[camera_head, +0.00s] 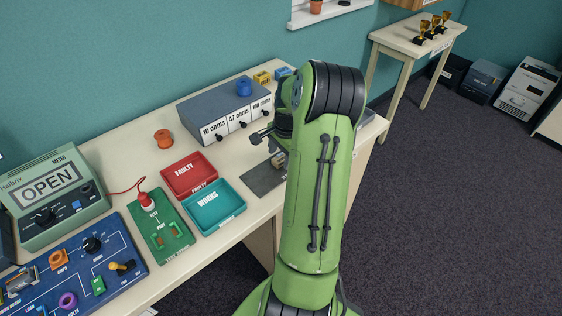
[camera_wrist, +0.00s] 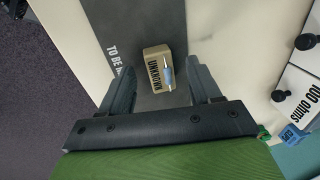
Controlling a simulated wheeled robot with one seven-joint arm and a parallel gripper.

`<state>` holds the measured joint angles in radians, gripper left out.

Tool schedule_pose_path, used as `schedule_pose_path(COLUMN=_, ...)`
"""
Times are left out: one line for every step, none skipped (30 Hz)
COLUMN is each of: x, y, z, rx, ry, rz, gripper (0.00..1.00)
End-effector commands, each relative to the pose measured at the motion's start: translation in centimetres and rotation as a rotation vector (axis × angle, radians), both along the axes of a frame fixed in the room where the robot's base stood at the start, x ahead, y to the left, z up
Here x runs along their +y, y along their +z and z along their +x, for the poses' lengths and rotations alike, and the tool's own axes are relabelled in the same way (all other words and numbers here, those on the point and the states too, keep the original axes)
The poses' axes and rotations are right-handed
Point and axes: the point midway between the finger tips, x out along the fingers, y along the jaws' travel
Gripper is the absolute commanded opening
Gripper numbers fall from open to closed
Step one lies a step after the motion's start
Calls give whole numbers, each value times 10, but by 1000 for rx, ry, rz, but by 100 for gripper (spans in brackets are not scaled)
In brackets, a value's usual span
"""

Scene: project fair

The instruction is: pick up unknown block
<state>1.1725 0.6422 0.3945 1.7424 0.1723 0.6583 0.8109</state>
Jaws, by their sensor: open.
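The unknown block (camera_wrist: 157,66) is a tan block with "UNKNOWN" on its face and a small blue part with wire ends on it. In the wrist view it rests on a dark grey mat (camera_wrist: 150,22) at upper middle. My gripper (camera_wrist: 160,84) is open, with one finger on each side of the block's near end; I cannot tell whether they touch it. In the head view, the gripper (camera_head: 262,138) is above the dark mat (camera_head: 262,180), partly behind my green arm. The block is mostly hidden there behind the gripper, with only a small tan patch (camera_head: 277,160) showing.
A grey box with ohm labels (camera_head: 222,108) stands just behind the mat. A red FAULTY tray (camera_head: 190,174) and a teal WORKS tray (camera_head: 215,207) lie to the left. A green board (camera_head: 160,230) and OPEN meter (camera_head: 52,190) stand farther left.

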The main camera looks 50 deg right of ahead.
Motion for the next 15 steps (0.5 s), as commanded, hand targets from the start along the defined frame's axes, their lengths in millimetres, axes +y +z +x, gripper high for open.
schedule_pose_path(x=0, y=-4, z=1, rx=-1, ry=1, rz=0, gripper=63)
schedule_pose_path(x=0, y=-4, z=1, rx=-1, ry=1, rz=0, gripper=63)
schedule_pose_path(x=0, y=-4, z=1, rx=-1, ry=1, rz=-1, gripper=63)
schedule_pose_path(x=0, y=-4, z=1, rx=-1, ry=1, rz=-1, gripper=63)
schedule_pose_path(x=0, y=-4, z=1, rx=-1, ry=1, rz=-1, gripper=63)
schedule_pose_path(x=0, y=-4, z=1, rx=-1, ry=1, rz=-1, gripper=63)
schedule_pose_path(x=0, y=-3, z=1, rx=-1, ry=1, rz=-1, gripper=63)
schedule_pose_path(x=0, y=-3, z=1, rx=-1, ry=1, rz=-1, gripper=58)
schedule_pose_path(x=0, y=-3, z=1, rx=-1, ry=1, rz=-1, gripper=52)
schedule_pose_path(x=0, y=-3, z=1, rx=-1, ry=1, rz=-1, gripper=48)
schedule_pose_path(x=0, y=-3, z=1, rx=-1, ry=1, rz=-1, gripper=43)
schedule_pose_path(x=0, y=-3, z=1, rx=-1, ry=1, rz=-1, gripper=37)
schedule_pose_path(x=0, y=-3, z=1, rx=-1, ry=1, rz=-1, gripper=32)
schedule_pose_path(x=0, y=-3, z=1, rx=-1, ry=1, rz=-1, gripper=28)
schedule_pose_path(x=0, y=-3, z=1, rx=-1, ry=1, rz=-1, gripper=22)
